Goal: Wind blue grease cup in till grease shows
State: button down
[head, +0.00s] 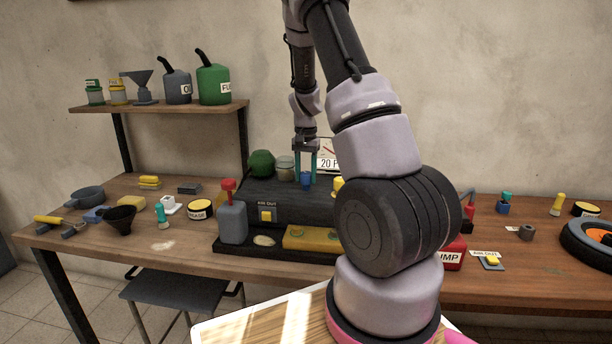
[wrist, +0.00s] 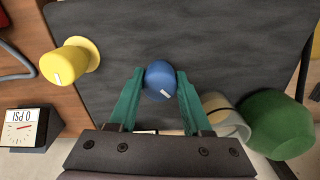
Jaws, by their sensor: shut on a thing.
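The blue grease cup (head: 306,181) stands on top of the dark block (head: 240,194) on the bench. In the wrist view the cup (wrist: 160,84) is a round blue cap with a short white mark near its lower edge. My gripper (head: 305,168) reaches down from above, its teal fingers on either side of the cup. The wrist view shows the gripper (wrist: 160,74) shut on the cup. No grease is visible around the cup; its base is hidden from the wrist camera.
A yellow cup (wrist: 66,65) stands on the same block. A green dome (head: 261,163) and a pale jar (head: 285,168) are close by the gripper. A gauge (wrist: 26,128) reads 0 PSI. A grey bottle with a red top (head: 231,220) stands in front of the block.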

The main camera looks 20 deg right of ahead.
aim_at(306, 173)
jog(key=shift+m, duration=0.3)
jog(key=shift+c, duration=1.7)
grip_release()
jog(key=shift+r, duration=0.1)
notch_tip(306, 173, up, 11)
jog(key=shift+f, duration=0.2)
